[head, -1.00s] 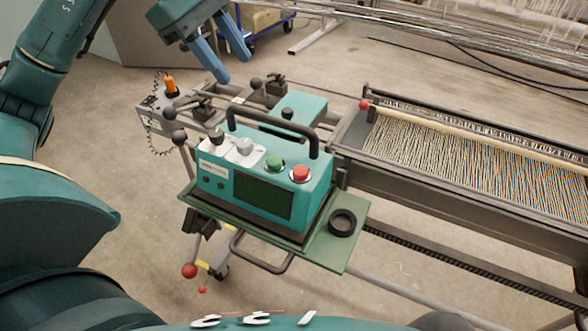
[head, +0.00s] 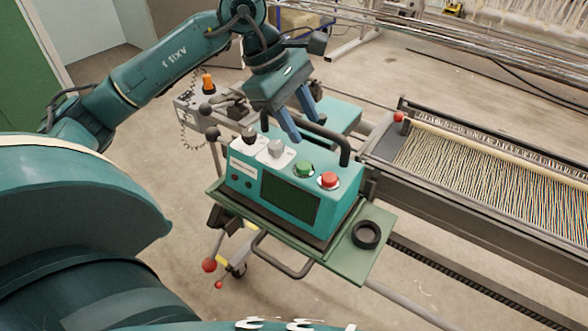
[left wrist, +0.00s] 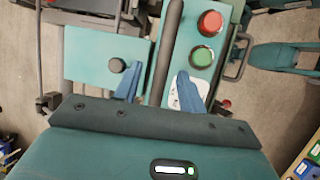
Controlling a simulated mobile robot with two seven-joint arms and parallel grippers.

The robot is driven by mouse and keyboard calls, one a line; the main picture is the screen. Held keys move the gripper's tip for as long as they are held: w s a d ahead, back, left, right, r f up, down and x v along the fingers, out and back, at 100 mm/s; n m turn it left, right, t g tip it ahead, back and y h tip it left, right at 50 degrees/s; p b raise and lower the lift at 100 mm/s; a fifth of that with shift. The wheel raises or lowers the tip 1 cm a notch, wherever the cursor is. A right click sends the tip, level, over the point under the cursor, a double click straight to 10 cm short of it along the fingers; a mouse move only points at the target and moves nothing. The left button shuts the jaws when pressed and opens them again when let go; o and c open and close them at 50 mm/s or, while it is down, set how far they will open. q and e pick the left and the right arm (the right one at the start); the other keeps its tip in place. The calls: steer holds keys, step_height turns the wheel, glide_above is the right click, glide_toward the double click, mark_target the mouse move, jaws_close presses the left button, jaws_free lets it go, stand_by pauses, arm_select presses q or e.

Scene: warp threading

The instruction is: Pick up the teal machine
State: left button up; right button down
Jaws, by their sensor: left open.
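The teal machine (head: 285,203) sits on a green tray (head: 352,268) in the middle of the head view. It has a dark screen, a green and a red button on top, and a black carry handle (head: 320,134) along its back. My left gripper (head: 302,128) is open, pointing down at the handle from above. In the left wrist view the handle (left wrist: 168,55) runs between the two blue fingers (left wrist: 158,90), one finger on each side of it. I cannot tell whether the fingers touch it. My right gripper is not in view.
A black ring (head: 367,234) lies on the tray right of the machine. A second teal box (head: 338,116) stands behind the handle. A loom bed with threads (head: 490,175) extends to the right. A grey control box with an orange knob (head: 208,82) is behind left.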

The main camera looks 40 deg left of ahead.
arm_select(q)
steer(key=shift+x, duration=0.8)
steer(key=shift+c, duration=0.4)
jaws_close()
stand_by(0.3)
steer(key=shift+r, duration=0.2)
